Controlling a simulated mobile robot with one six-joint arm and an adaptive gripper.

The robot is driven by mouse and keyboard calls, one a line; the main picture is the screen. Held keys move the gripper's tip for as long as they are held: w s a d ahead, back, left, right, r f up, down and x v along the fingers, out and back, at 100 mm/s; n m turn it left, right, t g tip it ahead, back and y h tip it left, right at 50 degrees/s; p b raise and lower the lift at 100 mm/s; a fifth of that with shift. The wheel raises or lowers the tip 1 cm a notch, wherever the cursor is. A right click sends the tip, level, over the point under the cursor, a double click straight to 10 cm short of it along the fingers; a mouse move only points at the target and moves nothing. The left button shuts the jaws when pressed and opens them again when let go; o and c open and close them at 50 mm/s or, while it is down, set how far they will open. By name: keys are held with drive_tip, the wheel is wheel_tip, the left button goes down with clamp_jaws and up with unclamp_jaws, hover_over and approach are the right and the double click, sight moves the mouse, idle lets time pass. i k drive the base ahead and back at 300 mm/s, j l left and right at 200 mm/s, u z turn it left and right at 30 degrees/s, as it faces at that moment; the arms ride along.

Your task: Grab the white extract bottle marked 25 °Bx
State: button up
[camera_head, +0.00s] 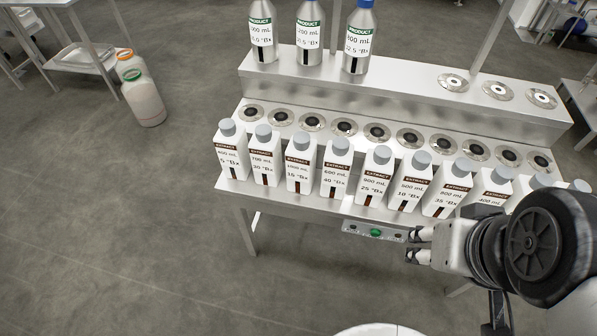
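The white extract bottle marked 25 °Bx (374,177) stands upright in the front row on the steel bench, near the middle of the row. It has a grey cap, a brown EXTRACT band and a dark level strip. Its label seems to read 900 mL. My gripper (414,245) is at the lower right, in front of the bench edge and to the right of and below this bottle in the picture. Its two fingers point left, stand apart and hold nothing. The bottle is not touched.
Similar bottles flank it closely: the 40 °Bx bottle (336,168) on the left and the 10 °Bx bottle (410,182) on the right. Behind is a row of round ports (377,132). Silver product bottles (309,38) stand on the upper shelf. A control panel (375,232) is below the edge.

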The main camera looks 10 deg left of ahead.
sight(376, 174)
drive_tip(key=i+j, duration=0.1)
drive_tip(key=j, duration=0.45)
drive_tip(key=i+j, duration=0.1)
drive_tip(key=j, duration=0.45)
drive_tip(key=i+j, duration=0.1)
drive_tip(key=j, duration=0.4)
drive_tip(key=k+l, duration=0.7)
drive_tip(key=l, duration=0.05)
